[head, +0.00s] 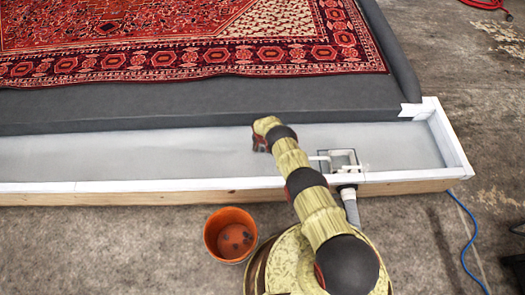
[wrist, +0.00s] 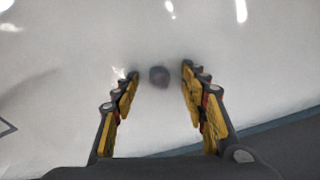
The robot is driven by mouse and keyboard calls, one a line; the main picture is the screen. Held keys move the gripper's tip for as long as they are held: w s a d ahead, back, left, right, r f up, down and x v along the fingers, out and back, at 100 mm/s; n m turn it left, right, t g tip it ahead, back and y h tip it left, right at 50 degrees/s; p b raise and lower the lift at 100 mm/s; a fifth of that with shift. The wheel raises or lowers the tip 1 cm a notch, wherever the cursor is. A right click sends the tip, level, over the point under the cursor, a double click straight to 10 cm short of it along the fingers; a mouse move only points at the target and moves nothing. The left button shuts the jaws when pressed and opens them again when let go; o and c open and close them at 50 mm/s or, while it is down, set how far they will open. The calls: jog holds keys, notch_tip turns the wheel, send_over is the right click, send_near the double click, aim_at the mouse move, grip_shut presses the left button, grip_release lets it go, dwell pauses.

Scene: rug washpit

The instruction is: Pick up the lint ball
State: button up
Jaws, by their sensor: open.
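A small dark grey lint ball (wrist: 158,77) lies on the pale, shiny floor of the trough (wrist: 70,60) in the wrist view. My gripper (wrist: 160,72) is open, with one yellow-and-black finger on each side of the ball in the picture. A gap shows between the ball and each fingertip, and I cannot tell the height of the fingertips above the floor. In the head view my gripper (head: 260,146) reaches down into the white-rimmed trough (head: 120,155). The lint ball cannot be made out there, likely hidden by my arm.
A drain box (head: 345,160) with a grey pipe (head: 350,207) is right of my gripper. An orange bucket (head: 211,232) holding several dark lumps stands in front of the trough. A red patterned rug (head: 150,45) lies on the dark grey slope (head: 130,100) behind. A blue cord (head: 468,235) lies at right.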

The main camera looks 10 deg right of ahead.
jog(key=shift+c, duration=1)
jog(key=c, duration=0.6)
jog(key=shift+r+p, duration=0.45)
jog(key=shift+r, duration=0.4)
jog(key=s+a+r+p, duration=0.2)
jog(key=a+r, duration=0.1)
jog(key=a, duration=0.1)
jog(key=s+a+r+p, duration=0.3)
jog(key=a+r, duration=0.1)
jog(key=s+a+r+p, duration=0.2)
jog(key=a+r+p, duration=0.1)
jog(key=r, duration=0.1)
jog(key=shift+s+a+r, duration=0.2)
jog(key=shift+s+a, duration=0.1)
jog(key=shift+a, duration=0.1)
